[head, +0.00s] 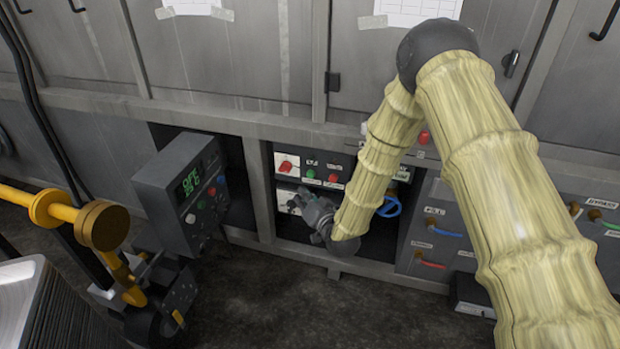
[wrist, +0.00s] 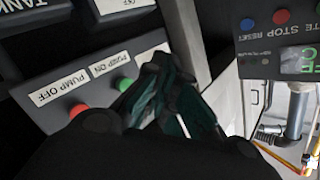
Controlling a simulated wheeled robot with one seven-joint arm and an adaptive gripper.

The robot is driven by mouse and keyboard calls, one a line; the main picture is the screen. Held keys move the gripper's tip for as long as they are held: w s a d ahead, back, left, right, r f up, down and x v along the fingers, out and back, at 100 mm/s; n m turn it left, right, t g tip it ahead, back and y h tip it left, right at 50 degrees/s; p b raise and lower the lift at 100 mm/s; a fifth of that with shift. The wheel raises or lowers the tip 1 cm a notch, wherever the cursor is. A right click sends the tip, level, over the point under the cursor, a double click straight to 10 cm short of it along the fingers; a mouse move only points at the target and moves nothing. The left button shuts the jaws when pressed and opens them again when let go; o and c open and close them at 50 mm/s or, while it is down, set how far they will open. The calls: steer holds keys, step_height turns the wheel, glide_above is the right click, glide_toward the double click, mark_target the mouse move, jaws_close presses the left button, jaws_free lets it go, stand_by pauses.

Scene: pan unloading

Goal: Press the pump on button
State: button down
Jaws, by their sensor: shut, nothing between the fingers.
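The green pump on button (head: 310,174) is on a dark panel in the open bay, left of a red button (head: 332,178). In the wrist view, the green button (wrist: 123,84) has a PUMP ON label by it and sits beside the red PUMP OFF button (wrist: 77,110). My gripper (head: 296,204) is inside the bay, below the buttons in the head view. In the wrist view, its closed fingertips (wrist: 160,68) appear close beside the green button, and the dark fingers hide part of the panel. Contact with the button cannot be told.
A grey control box (head: 178,192) with a lit green display stands left of the bay. A white plate with a red switch (head: 287,163) is beside the buttons. A blue valve handle (head: 389,207) is to the right. A metal post (head: 259,190) borders the bay.

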steer(key=shift+w+d, duration=0.2)
steer(key=shift+w, duration=0.45)
steer(key=shift+w+d, duration=0.25)
steer(key=shift+w, duration=0.45)
steer(key=shift+w+d, duration=0.2)
steer(key=shift+w, duration=0.45)
steer(key=shift+w, duration=0.1)
steer(key=shift+w+d, duration=0.15)
steer(key=shift+w, duration=0.15)
steer(key=shift+w+d, duration=0.15)
steer(key=shift+w, duration=0.3)
stand_by(1.0)
steer(key=shift+s, duration=0.15)
steer(key=shift+s+a, duration=0.3)
steer(key=shift+s, duration=0.45)
steer(key=s, duration=0.1)
steer(key=s+a+p, duration=0.1)
steer(key=s, duration=0.2)
steer(key=shift+s+a, duration=0.25)
steer(key=shift+s, duration=0.1)
stand_by(0.4)
